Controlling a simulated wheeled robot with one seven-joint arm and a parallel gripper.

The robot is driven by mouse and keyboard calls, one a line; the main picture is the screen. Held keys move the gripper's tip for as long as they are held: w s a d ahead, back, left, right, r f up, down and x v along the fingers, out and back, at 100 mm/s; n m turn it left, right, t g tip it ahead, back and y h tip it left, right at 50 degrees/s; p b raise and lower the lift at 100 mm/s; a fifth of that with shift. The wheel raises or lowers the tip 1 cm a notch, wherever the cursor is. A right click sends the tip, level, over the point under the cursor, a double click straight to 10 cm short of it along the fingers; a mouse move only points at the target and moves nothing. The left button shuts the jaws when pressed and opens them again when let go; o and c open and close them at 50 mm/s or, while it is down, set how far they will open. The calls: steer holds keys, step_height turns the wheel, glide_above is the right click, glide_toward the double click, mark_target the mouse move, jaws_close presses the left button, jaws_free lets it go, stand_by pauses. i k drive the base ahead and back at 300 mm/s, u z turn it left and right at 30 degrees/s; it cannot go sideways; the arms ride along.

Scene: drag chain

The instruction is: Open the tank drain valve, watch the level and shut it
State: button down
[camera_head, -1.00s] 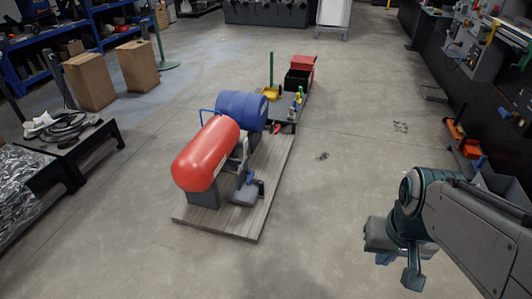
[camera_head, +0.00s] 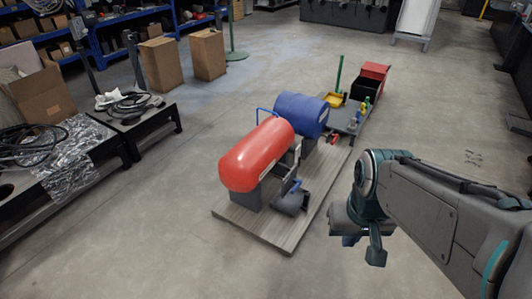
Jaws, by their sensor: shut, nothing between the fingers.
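A red tank (camera_head: 257,154) lies on its side on a grey stand, on a low wooden platform (camera_head: 235,225). A level gauge and a drain valve are too small to make out; a pale upright part (camera_head: 297,152) shows at the tank's right end. A grey-blue part (camera_head: 292,202) sits low in front of it. My gripper (camera_head: 362,249) is at the right, pointing down, apart from the tank and the platform. Its fingers look shut and hold nothing.
A blue drum (camera_head: 300,113) lies behind the red tank. A dark table (camera_head: 100,140) with hoses and foil is at left. Cardboard boxes (camera_head: 161,64) stand at the back. The floor in front of the platform is clear.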

mark_target(298, 182)
steer(key=z, duration=0.05)
steer(key=i, duration=1.25)
steer(key=z, duration=0.7)
